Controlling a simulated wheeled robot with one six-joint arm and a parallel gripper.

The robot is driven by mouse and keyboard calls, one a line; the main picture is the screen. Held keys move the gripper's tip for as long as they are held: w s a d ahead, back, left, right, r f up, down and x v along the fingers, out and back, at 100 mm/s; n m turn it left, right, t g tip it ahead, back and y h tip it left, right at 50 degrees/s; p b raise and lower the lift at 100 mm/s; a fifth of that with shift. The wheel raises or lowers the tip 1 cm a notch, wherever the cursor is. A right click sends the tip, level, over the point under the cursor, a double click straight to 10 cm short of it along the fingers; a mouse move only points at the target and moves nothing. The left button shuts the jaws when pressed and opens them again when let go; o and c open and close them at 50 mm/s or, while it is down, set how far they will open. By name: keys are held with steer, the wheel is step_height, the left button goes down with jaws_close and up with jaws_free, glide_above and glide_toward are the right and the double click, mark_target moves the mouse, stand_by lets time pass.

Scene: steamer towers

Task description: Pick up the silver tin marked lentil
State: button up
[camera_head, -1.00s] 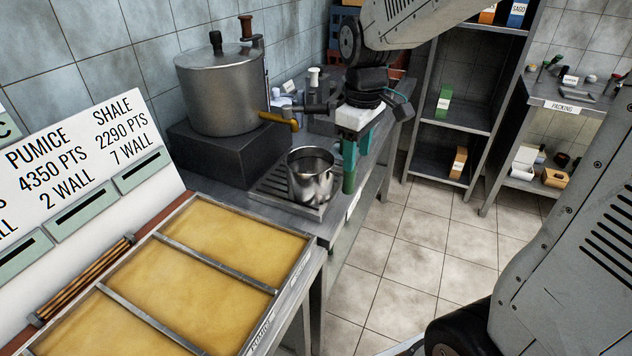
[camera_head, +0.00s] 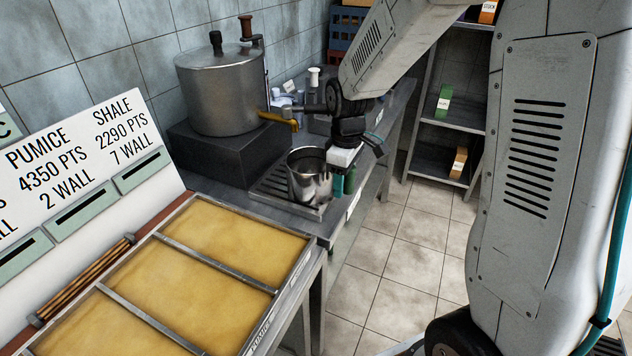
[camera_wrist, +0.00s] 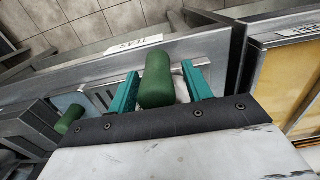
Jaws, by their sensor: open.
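I see no tin marked lentil in either view. A silver steel jug (camera_head: 309,183), open at the top and without a readable mark, stands on a slatted tray below the brass tap. My gripper (camera_head: 342,182) is lowered close to the jug's right side. Its teal fingers are open. My gripper body partly hides the jug.
A large metal tank (camera_head: 218,97) stands on a dark block behind the jug. A framed tray of yellow compartments (camera_head: 215,277) fills the front. The shelf (camera_head: 462,121) at the back holds a green box (camera_head: 444,102) and a brown box (camera_head: 459,162). Tiled floor (camera_head: 405,270) is clear.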

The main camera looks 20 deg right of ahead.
steer(key=shift+f, duration=0.1)
jaws_close()
steer(key=shift+r, duration=0.5)
step_height(320, 180, up, 3)
steer(key=shift+f, duration=0.1)
steer(key=s+a+r, duration=0.1)
steer(key=s, duration=1.5)
steer(key=shift+r, duration=0.15)
steer(key=shift+a, duration=0.1)
steer(key=c, duration=0.6)
jaws_free()
jaws_close()
